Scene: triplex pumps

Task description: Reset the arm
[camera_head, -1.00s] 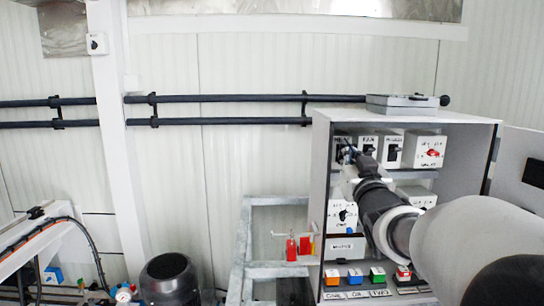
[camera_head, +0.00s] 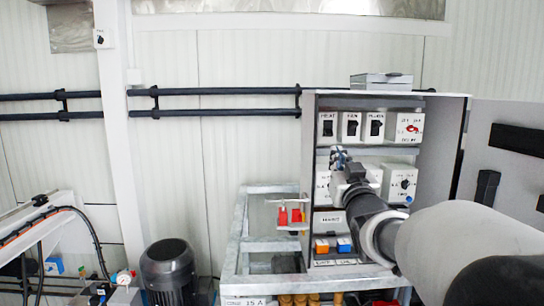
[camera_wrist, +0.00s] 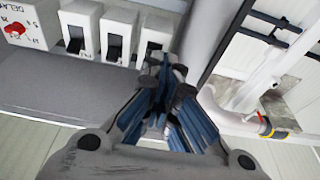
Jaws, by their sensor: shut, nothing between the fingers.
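My gripper (camera_head: 339,158) is in front of the open control cabinet (camera_head: 463,150), at the end of my arm, which reaches in from the lower right. In the wrist view, my gripper (camera_wrist: 163,80) has its blue-padded fingers together at the tips, with nothing between them. The fingertips appear near the row of white switch boxes (camera_wrist: 119,35), but I cannot tell the exact gap. My arm hides part of the cabinet's lower rows.
The cabinet door (camera_head: 505,165) stands open at the right. A box with a red switch (camera_head: 410,128) sits on the upper shelf. Red padlocks (camera_head: 290,216) hang left of the cabinet. A dark motor (camera_head: 168,268) stands at the lower left. Black pipes (camera_head: 220,103) cross the wall.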

